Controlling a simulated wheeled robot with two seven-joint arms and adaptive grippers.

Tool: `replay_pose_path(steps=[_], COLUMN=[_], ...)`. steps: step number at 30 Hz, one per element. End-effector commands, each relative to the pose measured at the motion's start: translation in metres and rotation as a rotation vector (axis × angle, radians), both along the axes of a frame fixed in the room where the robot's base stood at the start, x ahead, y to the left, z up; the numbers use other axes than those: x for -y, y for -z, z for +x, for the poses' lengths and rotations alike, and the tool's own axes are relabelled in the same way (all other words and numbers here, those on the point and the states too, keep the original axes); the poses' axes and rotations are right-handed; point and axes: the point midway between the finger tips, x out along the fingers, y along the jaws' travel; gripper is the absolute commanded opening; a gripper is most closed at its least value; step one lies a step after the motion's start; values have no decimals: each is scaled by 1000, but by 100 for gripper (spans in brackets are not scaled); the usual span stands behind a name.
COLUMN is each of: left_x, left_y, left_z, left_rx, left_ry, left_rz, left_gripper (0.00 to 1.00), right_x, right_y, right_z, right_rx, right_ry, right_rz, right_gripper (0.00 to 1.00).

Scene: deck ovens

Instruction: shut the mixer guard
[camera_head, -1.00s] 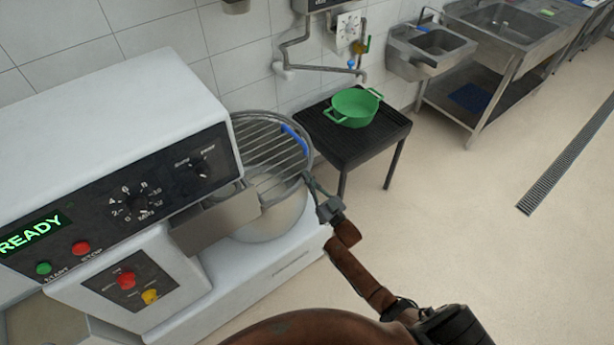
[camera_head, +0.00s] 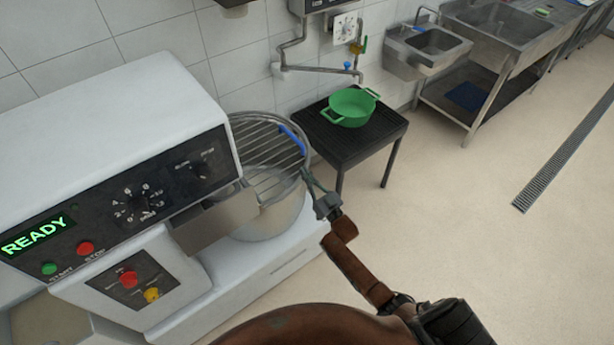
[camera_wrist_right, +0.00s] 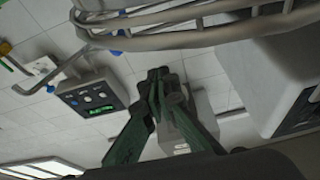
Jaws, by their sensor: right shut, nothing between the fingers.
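The mixer (camera_head: 110,150) stands at the left in the head view, its display reading READY. Its guard (camera_head: 262,160), a wire grille with a blue handle (camera_head: 292,139), lies over the top of the metal bowl (camera_head: 275,215). My right gripper (camera_head: 307,175) is at the right rim of the guard, shut and empty; I cannot tell whether it touches the rim. In the wrist view the shut fingers (camera_wrist_right: 160,75) point up just below the curved guard bars (camera_wrist_right: 200,30). My left gripper is not in view.
A black stand (camera_head: 352,148) with a green pot (camera_head: 351,106) is behind and right of the mixer. Steel sinks (camera_head: 430,48) line the back wall. A wall panel with a green display (camera_wrist_right: 92,98) shows in the wrist view. The floor (camera_head: 470,230) at right is clear.

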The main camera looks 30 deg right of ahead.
Motion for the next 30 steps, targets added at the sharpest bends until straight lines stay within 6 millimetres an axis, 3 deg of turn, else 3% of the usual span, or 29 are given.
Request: replay_pose_path(steps=[1, 2, 5, 15, 26, 29, 30], left_x=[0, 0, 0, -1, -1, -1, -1], left_y=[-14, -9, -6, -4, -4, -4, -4], left_z=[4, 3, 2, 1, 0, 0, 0], left_rx=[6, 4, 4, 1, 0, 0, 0], left_ry=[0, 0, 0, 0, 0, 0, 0], left_rz=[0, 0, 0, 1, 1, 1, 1], left_gripper=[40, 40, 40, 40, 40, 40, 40], right_x=[0, 3, 7, 17, 18, 19, 20], right_y=[-19, -6, 5, 21, 23, 37, 50], right_z=[0, -10, -33, -85, -92, -94, -96], right_rx=[6, -1, 0, 6, 6, -25, -55], right_ry=[0, 1, 1, -1, -2, 5, 12], right_rz=[0, 0, 0, 1, 1, -4, -9], right_gripper=[0, 0, 0, 0, 0, 0, 0])
